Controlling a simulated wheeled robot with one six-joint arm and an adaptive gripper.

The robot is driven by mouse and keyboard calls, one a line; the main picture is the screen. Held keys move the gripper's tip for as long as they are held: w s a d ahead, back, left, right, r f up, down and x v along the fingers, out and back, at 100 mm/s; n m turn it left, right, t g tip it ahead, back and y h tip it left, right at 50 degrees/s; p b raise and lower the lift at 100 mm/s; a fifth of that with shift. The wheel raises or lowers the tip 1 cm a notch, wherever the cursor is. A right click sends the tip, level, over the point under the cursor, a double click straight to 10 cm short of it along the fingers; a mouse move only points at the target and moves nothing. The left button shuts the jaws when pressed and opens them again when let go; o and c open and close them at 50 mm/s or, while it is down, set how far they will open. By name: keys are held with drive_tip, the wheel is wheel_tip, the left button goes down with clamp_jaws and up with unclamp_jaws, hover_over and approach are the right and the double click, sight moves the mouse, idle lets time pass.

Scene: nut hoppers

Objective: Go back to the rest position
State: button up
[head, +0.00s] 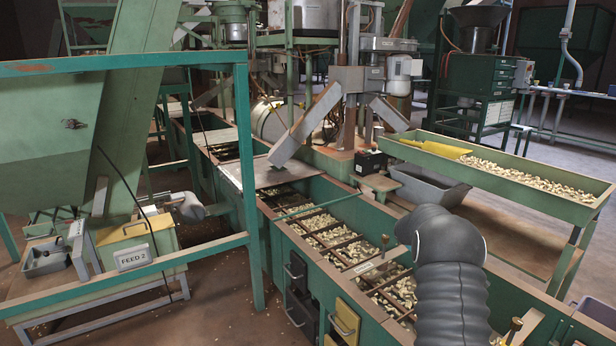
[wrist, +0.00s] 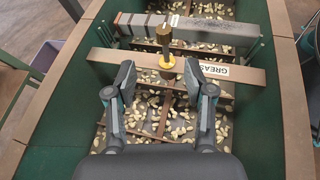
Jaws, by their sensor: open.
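My gripper (wrist: 163,84) shows in the wrist view with its two dark fingers spread apart and nothing between them. It is above a green hopper trough (wrist: 70,95) with pale nuts (wrist: 180,125) scattered over its floor. A brass-coloured knob on a post (wrist: 165,45), with a yellow collar, stands just beyond the fingertips, apart from them. In the head view my dark, ribbed arm reaches over the right side of the trough, and my gripper is hidden there.
A bar marked "GREASE" (wrist: 225,72) crosses the trough near the knob, with a grey slotted bar (wrist: 215,30) beyond. In the head view a raised green tray of nuts (head: 500,196) stands right, and a "FEED 2" box (head: 133,258) left.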

drive_tip(key=s+a+f+m+t+y, duration=0.3)
drive_tip(key=s+a+f+y, duration=0.1)
drive_tip(key=a+f, duration=0.25)
drive_tip(key=s+a+r+m+t+y, duration=0.2)
drive_tip(key=s+a+r+t, duration=0.4)
drive_tip(key=s+a+r, duration=0.3)
drive_tip(key=s+a+r+m+t+y, duration=0.2)
drive_tip(key=s+a+r+t, duration=0.4)
drive_tip(key=a, duration=1.1)
drive_tip(key=shift+s+r+m+y, duration=0.5)
drive_tip(key=shift+s+r, duration=1.5)
drive_tip(key=shift+s, duration=1.75)
drive_tip(key=shift+a, duration=0.1)
